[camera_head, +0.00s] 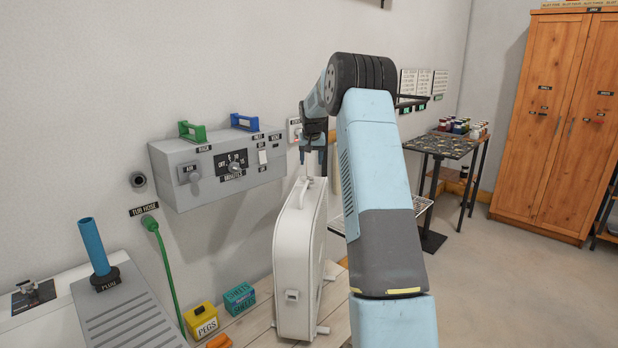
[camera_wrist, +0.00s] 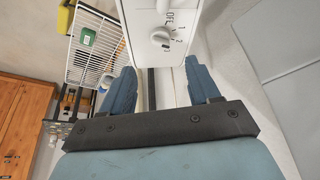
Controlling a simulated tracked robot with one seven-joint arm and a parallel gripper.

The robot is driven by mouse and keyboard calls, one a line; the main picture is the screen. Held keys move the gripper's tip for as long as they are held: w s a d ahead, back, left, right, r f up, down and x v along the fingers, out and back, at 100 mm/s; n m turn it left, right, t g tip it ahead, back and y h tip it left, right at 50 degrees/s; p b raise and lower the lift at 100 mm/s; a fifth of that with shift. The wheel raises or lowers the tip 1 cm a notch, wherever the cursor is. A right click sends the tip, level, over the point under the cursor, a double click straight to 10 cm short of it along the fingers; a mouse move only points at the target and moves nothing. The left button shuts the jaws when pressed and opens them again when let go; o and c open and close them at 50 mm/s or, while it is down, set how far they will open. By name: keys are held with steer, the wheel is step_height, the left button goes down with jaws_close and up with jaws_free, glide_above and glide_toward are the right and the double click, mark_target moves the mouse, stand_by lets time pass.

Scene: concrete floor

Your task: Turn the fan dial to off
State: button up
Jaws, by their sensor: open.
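The fan (camera_head: 290,268) is a white upright box with a carry handle on top; it stands on the light wooden surface. The pointer lies away from the OFF mark. The head view does not show this dial clearly. My gripper (camera_head: 315,165) is open and empty, just above the far end of the fan. In the wrist view its fingers (camera_wrist: 160,85) stand apart, short of the dial and not touching it.
A grey wall panel (camera_head: 180,172) with other dials is left of my gripper. A wire rack (camera_head: 418,207) and a dark table (camera_head: 445,148) are on the right. Yellow (camera_head: 203,322) and teal (camera_head: 240,298) boxes sit left of the fan.

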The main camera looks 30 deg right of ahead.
mark_target(311, 177)
steer(key=x, duration=0.9)
steer(key=shift+f, duration=0.1)
steer(key=shift+c, duration=0.2)
